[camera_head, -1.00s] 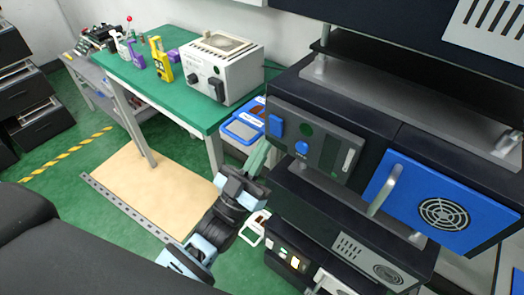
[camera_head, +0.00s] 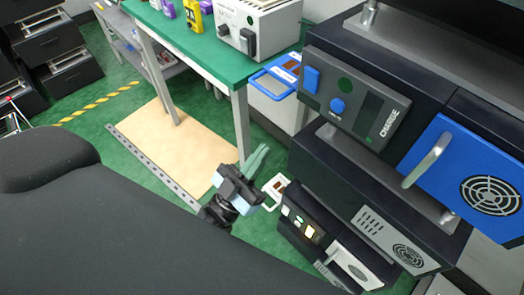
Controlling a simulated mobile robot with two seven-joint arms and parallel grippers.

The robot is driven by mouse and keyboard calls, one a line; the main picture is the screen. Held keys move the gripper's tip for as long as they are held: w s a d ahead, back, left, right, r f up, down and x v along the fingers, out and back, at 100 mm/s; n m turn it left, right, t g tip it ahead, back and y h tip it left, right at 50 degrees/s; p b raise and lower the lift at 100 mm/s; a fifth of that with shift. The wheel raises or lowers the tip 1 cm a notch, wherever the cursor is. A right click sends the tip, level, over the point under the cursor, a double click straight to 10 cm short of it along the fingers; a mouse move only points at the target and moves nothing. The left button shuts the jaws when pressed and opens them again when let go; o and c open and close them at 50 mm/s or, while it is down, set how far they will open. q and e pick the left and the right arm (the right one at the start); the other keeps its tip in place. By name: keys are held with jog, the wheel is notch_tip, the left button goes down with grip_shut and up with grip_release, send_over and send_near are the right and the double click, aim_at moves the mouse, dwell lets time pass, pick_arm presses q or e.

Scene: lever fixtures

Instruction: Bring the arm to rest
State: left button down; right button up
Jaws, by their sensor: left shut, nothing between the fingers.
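My left gripper (camera_head: 256,163) shows near the middle of the head view, at the end of my left arm. Its pale green fingers are together and hold nothing. It hangs over the floor, in front of the green-topped table and to the left of the dark equipment rack, apparently apart from both. Most of my left arm is hidden behind my dark body at the lower left. My right gripper is not in view.
The dark rack (camera_head: 340,177) fills the right side, with a grey control panel (camera_head: 355,105) and a blue handled door (camera_head: 466,165). A green table (camera_head: 190,52) stands behind. A beige board (camera_head: 165,140) lies on the green floor.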

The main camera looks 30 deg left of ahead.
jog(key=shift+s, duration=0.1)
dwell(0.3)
